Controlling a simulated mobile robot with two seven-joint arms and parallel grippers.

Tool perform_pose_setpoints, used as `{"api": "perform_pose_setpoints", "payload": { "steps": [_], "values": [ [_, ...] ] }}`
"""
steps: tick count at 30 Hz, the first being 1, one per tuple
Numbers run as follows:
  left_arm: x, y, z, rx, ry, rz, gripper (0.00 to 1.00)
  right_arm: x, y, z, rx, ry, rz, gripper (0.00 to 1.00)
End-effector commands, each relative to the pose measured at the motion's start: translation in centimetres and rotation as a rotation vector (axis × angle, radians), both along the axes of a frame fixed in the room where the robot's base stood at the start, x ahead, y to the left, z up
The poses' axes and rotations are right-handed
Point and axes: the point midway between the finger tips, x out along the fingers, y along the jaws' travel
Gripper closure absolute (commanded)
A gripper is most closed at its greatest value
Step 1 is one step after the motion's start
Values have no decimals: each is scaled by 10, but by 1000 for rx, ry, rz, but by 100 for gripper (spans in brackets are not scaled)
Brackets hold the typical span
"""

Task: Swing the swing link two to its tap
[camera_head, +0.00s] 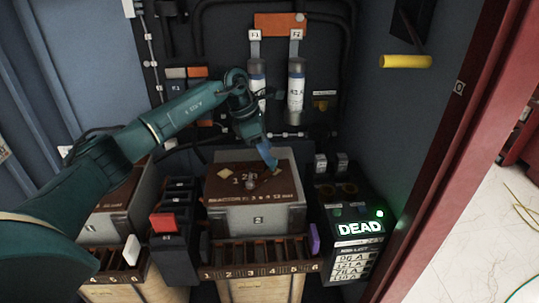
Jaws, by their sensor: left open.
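The grey transformer box marked 2 (257,219) stands in the middle, with a brown lettered top panel (286,187). A small pale metal part (250,184), perhaps the pivot of swing link two, shows near the panel's centre; the link's outline and the tap it points at are too small to tell. A pale diamond-shaped mark (223,174) lies on the panel's left. My left gripper (273,166) reaches down over the panel's back right part. It is open, its tips close to the panel; whether they touch anything cannot be told. My right gripper is out of view.
A numbered terminal strip (262,271) runs in front, with a purple piece (314,239) at its right end. A black unit with a lit DEAD sign (359,228) stands right. Two fuses (296,88) hang behind; a yellow handle (405,62) juts out right.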

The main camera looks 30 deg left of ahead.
Motion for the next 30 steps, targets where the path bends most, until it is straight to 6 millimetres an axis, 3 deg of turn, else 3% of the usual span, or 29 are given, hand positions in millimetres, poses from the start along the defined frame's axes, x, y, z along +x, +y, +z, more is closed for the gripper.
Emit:
{"api": "perform_pose_setpoints", "payload": {
  "steps": [6,13,19,30],
  "values": [
    [-9,17,48,1,-6,0,52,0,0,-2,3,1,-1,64],
    [-17,30,84,-1,-4,0,52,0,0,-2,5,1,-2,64],
    [-20,33,94,-1,-2,-2,52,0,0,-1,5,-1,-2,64],
    [-20,33,95,0,-1,-2,52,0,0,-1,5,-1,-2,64]
  ]
}}
